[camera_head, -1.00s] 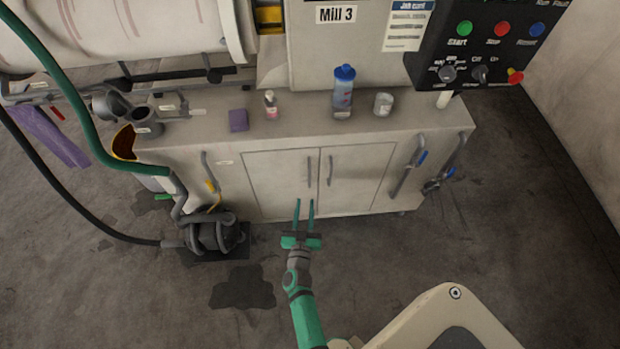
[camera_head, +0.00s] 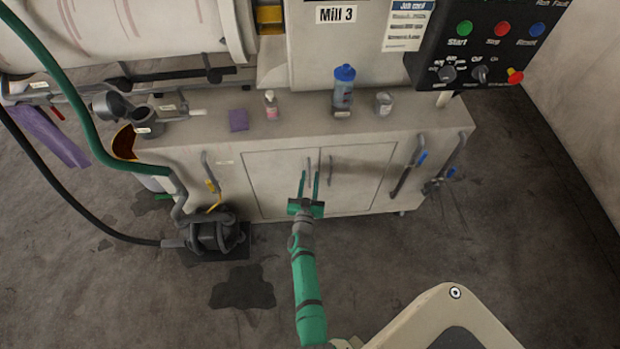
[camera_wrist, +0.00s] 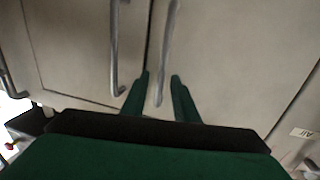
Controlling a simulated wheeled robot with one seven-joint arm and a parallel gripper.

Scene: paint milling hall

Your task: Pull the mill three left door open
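The mill three left door (camera_head: 275,185) is the left of two pale cabinet doors under the Mill 3 sign, and it is shut. Its upright bar handle (camera_head: 308,165) is near the middle gap. My gripper (camera_head: 309,175) is open and empty in front of the doors, its fingers overlapping that handle in the head view. In the wrist view, the left handle (camera_wrist: 115,50) lies left of both fingertips (camera_wrist: 160,76). There the right door's handle (camera_wrist: 168,45) lines up between the fingers. I cannot tell the depth gap or any contact.
The right door (camera_head: 360,180) is shut beside it. A blue-capped bottle (camera_head: 343,88), a small bottle (camera_head: 271,104), a jar (camera_head: 384,103) and a purple block (camera_head: 238,120) stand on the cabinet top. A pump (camera_head: 215,235) stands on the floor at left. Valve pipes (camera_head: 408,170) are at right.

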